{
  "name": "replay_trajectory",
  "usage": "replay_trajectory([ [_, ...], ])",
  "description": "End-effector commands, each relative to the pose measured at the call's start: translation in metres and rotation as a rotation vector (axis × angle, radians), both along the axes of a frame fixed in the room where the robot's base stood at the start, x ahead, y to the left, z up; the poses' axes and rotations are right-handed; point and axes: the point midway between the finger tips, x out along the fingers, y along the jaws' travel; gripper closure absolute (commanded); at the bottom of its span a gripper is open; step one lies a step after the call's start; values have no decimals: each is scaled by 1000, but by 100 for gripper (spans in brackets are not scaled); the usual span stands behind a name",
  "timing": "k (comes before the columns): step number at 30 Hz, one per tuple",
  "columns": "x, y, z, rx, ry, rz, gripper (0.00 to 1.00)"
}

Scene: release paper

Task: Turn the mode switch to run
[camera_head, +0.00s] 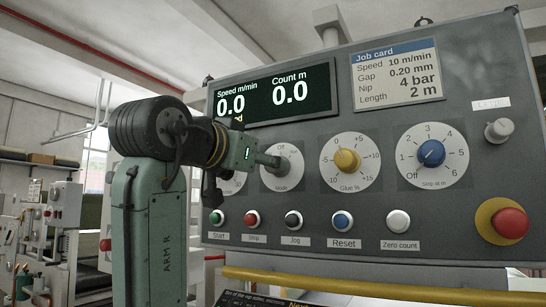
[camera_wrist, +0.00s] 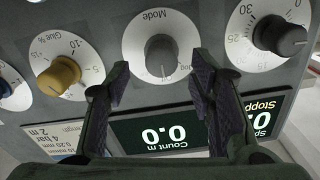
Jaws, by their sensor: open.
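The mode switch (camera_wrist: 160,50) is a grey knob on a round white dial (camera_wrist: 140,38), upside down at the top middle of the wrist view. Its narrow end appears to point towards the Off mark, on the side nearest the display. In the head view the mode dial (camera_head: 285,181) is partly covered by my gripper (camera_head: 262,160), which reaches to it from the left. In the wrist view my gripper (camera_wrist: 159,82) is open, its two dark fingers apart on either side of the knob's line. Whether either touches the knob is unclear.
A yellow glue knob (camera_head: 347,160) and a blue knob (camera_head: 431,153) stand right of the mode dial. Push buttons, including a blue reset button (camera_head: 342,221), line the panel below. A red emergency button (camera_head: 510,222) is lower right. The display (camera_head: 290,92) reads 0.0 twice.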

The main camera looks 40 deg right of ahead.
Motion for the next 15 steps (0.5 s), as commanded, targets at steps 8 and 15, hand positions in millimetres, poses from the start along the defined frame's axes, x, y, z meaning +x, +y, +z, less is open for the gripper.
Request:
replay_trajectory([
  [8,16,-37,2,0,2,0,50],
  [15,19,-44,0,-2,-1,2,50],
])
